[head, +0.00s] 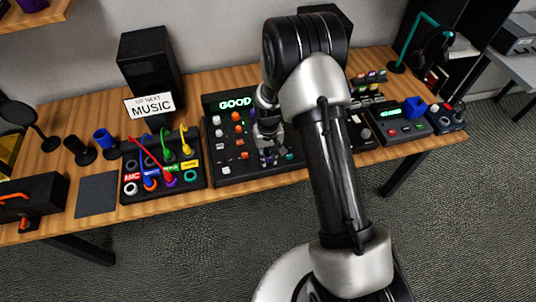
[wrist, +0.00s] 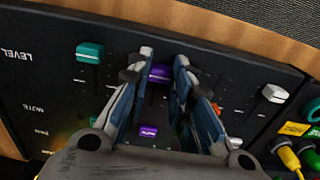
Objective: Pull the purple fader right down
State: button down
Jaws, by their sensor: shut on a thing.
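The purple fader (wrist: 160,72) sits on the black mixer panel in the wrist view, between the two fingers of my gripper (wrist: 163,62). My gripper is shut on its cap. The cap is towards the panel's front edge, which is at the top of the wrist view. The fingers hide part of its slot, so I cannot tell whether it is at the end. A purple button (wrist: 148,130) lies behind it in the same column. In the head view my gripper (head: 270,156) is low over the mixer (head: 212,172), and the purple fader is hidden.
In the wrist view a teal fader (wrist: 90,53) stands left of my fingers and a white fader (wrist: 274,93) right. The cable patch box (head: 130,191) is left of the mixer in the head view. A small device with a blue block (head: 415,107) is right.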

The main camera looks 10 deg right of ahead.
jog(key=shift+s, duration=0.5)
jog(key=shift+w, duration=0.1)
jog(key=c, duration=1.4)
grip_release()
jog(key=shift+w, duration=0.15)
jog(key=shift+c, duration=0.2)
notch_tip(320, 180, up, 12)
